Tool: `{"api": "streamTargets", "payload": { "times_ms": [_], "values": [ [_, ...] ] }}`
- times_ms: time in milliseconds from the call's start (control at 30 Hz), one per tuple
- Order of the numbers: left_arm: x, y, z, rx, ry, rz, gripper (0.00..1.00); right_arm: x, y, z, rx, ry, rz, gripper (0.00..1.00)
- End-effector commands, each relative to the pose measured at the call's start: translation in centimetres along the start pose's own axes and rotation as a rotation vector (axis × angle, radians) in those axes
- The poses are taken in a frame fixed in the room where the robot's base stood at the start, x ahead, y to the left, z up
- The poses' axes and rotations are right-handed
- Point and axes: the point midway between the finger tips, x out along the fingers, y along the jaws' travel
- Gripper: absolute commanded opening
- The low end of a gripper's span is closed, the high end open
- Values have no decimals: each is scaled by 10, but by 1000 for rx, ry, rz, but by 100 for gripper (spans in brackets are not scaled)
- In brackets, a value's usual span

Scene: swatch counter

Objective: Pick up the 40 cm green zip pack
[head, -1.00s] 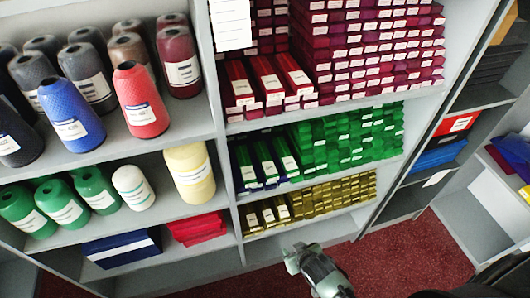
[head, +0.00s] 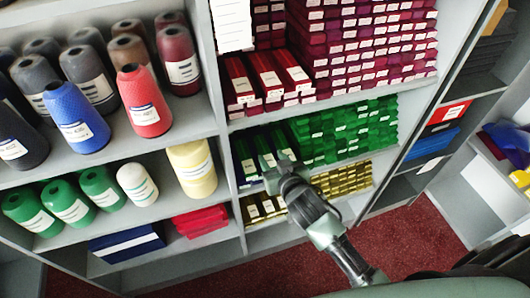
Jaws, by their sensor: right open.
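Green zip packs (head: 345,132) with white labels fill the middle shelf in a long stacked row. A few lie at the row's left end, with long labels facing up, partly hidden by my right gripper; I cannot read which is 40 cm. My right gripper (head: 274,168) is open in front of these left-end packs, close to the shelf edge. Whether it touches a pack cannot be told. My left gripper is not in view.
Dark red packs (head: 370,50) fill the shelf above and gold packs (head: 343,178) the shelf below. Thread cones (head: 75,117) stand on the left shelves, past an upright divider (head: 220,130). The red carpet (head: 420,230) is clear at the lower right.

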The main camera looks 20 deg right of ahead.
Motion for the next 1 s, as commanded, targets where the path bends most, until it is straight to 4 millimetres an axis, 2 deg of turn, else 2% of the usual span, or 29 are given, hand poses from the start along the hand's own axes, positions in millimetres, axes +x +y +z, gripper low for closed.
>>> {"api": "streamTargets", "payload": {
  "times_ms": [267, 500, 800, 833, 967, 1000],
  "values": [
    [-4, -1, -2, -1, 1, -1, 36, 27, 0, 3, -1, -2, 0, 42],
    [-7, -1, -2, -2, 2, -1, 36, 60, 0, 8, 0, -1, 0, 42],
    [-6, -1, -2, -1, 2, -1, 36, 65, 0, 9, 0, -1, -1, 42],
    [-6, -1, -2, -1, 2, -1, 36, 65, 0, 9, 0, -1, -1, 36],
    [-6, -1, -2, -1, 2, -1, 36, 65, 0, 9, 0, -1, -1, 0],
    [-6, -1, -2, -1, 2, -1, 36, 65, 0, 9, 0, -1, -1, 0]
  ]
}}
